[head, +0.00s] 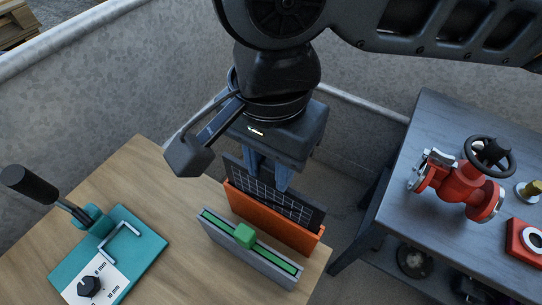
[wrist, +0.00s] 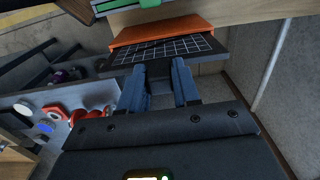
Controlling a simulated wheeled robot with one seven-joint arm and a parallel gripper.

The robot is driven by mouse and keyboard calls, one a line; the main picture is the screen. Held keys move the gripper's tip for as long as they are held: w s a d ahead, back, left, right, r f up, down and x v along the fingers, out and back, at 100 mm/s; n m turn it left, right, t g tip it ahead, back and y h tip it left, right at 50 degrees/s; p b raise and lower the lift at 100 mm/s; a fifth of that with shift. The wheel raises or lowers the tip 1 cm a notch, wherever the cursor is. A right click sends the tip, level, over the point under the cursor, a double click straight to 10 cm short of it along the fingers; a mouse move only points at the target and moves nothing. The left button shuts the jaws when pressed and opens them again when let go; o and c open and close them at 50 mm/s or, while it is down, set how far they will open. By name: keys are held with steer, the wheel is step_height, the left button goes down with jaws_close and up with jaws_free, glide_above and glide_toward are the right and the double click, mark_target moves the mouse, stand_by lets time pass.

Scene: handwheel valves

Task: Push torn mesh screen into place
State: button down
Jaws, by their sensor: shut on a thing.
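The mesh screen (head: 272,192) is a dark-framed panel with a white grid. It stands upright in an orange holder (head: 300,239) on the wooden table, its upper part showing above the holder. In the wrist view the screen (wrist: 190,48) lies beyond my fingertips, with the orange holder (wrist: 165,28) behind it. My gripper (head: 267,180) points down from above and is shut on the screen's top edge; it also shows in the wrist view (wrist: 158,68). The fingers cover part of the grid. I cannot clearly make out the tear. The screen's lower part is hidden in the holder.
A grey rail with a green strip and green knob (head: 244,235) stands just in front of the holder. A teal plate with a black-handled lever (head: 113,251) is at left. A red handwheel valve (head: 456,190) sits on the dark table at right. A gap separates the tables.

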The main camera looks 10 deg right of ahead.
mark_target(271, 194)
steer(key=shift+f+b, duration=1.85)
steer(key=shift+f, duration=2)
steer(key=c, duration=0.7)
jaws_free()
steer(key=shift+c, duration=0.2)
steer(key=shift+r+p, duration=0.35)
steer(key=shift+r, duration=3.55)
